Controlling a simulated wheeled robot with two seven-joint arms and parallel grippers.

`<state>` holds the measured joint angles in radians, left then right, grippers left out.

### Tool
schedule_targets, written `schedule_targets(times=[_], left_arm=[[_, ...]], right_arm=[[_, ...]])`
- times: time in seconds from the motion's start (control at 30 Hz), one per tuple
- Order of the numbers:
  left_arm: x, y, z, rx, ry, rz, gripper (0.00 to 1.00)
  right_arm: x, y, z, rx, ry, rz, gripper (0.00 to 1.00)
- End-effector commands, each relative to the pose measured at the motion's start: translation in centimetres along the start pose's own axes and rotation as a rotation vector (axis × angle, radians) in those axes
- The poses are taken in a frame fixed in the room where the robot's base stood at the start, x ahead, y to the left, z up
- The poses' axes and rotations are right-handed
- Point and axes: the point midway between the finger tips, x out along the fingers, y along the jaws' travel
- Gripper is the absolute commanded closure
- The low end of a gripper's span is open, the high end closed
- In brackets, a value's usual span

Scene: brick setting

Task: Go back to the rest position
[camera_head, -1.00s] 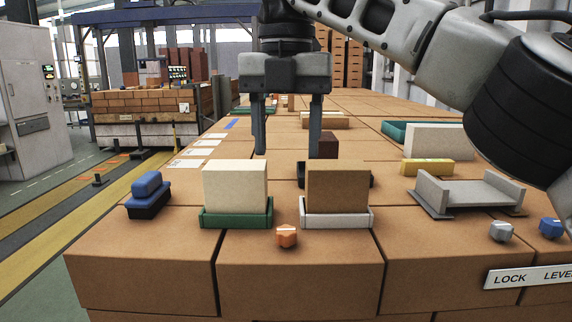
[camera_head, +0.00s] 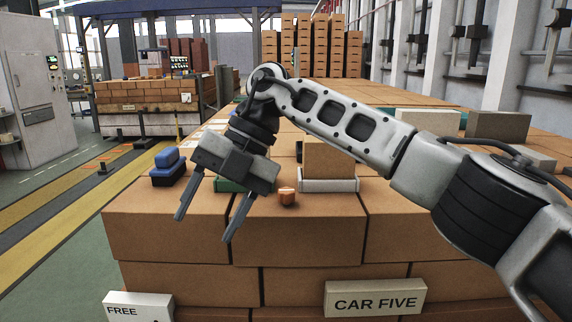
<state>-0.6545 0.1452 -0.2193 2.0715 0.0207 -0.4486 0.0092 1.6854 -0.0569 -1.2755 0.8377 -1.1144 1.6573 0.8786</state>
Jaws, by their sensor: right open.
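My right gripper (camera_head: 204,228) is open and empty, its two fingers pointing down in front of the near edge of the brick-built table (camera_head: 300,230). My right arm reaches in from the right, across the table. Behind the gripper, a green tray (camera_head: 228,186) shows only in part, and the cream block seen in it earlier is hidden. Just right of the gripper, a brown block (camera_head: 328,160) stands in a white tray (camera_head: 330,186). My left gripper is not in view.
A small orange piece (camera_head: 288,196) lies near the front edge. A blue-topped black item (camera_head: 168,168) sits at the table's left corner. A "CAR FIVE" sign (camera_head: 375,299) and a "FREE" sign (camera_head: 138,308) are low in front. The floor at left is open.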

Motion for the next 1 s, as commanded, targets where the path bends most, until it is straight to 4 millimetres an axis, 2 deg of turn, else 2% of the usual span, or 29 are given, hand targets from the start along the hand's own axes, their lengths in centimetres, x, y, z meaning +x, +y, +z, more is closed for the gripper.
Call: schedule_targets(times=[0.03,0.1,0.2,0.33,0.47,0.57,0.67,0.73,0.87,0.9,1.0], left_arm=[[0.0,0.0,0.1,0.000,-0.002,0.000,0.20],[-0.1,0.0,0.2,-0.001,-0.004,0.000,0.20],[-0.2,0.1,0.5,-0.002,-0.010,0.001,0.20],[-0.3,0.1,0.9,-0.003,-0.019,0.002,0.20],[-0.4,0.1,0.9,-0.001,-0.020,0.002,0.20],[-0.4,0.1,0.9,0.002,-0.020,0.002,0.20],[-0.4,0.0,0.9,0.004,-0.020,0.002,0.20],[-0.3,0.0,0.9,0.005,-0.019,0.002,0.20],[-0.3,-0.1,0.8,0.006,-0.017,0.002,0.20],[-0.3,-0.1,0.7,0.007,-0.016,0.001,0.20],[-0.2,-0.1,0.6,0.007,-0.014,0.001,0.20]], right_arm=[[2.3,0.5,-0.2,-0.027,0.058,0.095,0.45],[4.9,1.7,-0.9,-0.061,0.131,0.256,0.45],[7.7,3.6,-2.1,-0.077,0.227,0.556,0.45],[8.5,5.0,-2.9,-0.007,0.292,0.968,0.45],[7.7,3.8,-1.9,0.168,0.280,1.349,0.45],[7.2,0.6,-0.1,0.368,0.222,1.598,0.45],[7.6,-4.4,1.9,0.618,0.130,1.794,0.45],[8.6,-8.7,2.9,0.814,0.050,1.891,0.45],[12.1,-17.8,3.2,1.210,-0.119,1.974,0.45],[13.5,-20.5,2.8,1.329,-0.170,1.974,0.45],[17.1,-26.9,0.7,1.614,-0.291,1.927,0.45]])
